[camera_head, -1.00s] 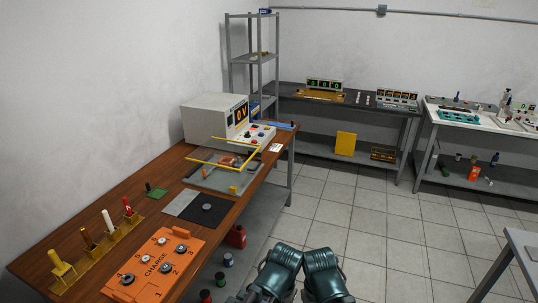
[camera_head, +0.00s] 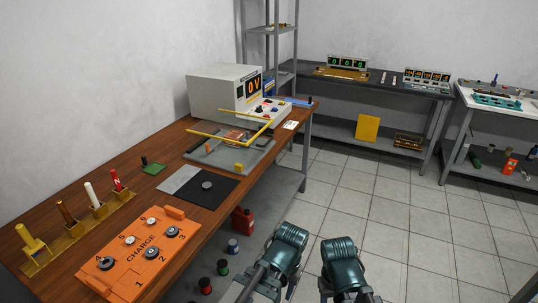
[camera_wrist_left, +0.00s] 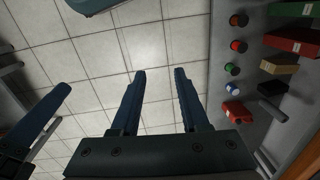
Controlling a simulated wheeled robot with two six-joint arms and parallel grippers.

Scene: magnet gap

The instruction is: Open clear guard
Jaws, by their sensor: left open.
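The clear guard shows as a yellow-edged frame (camera_head: 220,140) over a grey tray-like fixture (camera_head: 257,158) on the wooden bench. Its clear panel is hard to make out, and I cannot tell how far it is tilted. A small copper-coloured part shows under the frame, and a yellow block (camera_head: 239,168) stands at the fixture's front. My left gripper (camera_wrist_left: 160,74) is open and empty, over the floor beside the bench, well short of the guard. A dark finger of my right gripper (camera_wrist_left: 38,120) shows at the left of the left wrist view; its opening cannot be told.
A grey instrument box (camera_head: 222,92) reading "0V" stands behind the guard. Nearer are a black mat (camera_head: 222,195), an orange "CHARGE" board (camera_head: 135,270) and a rack of coloured tools (camera_head: 75,243). Bottles and cans stand on the shelf below. The tiled floor (camera_head: 370,210) to the right is clear.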

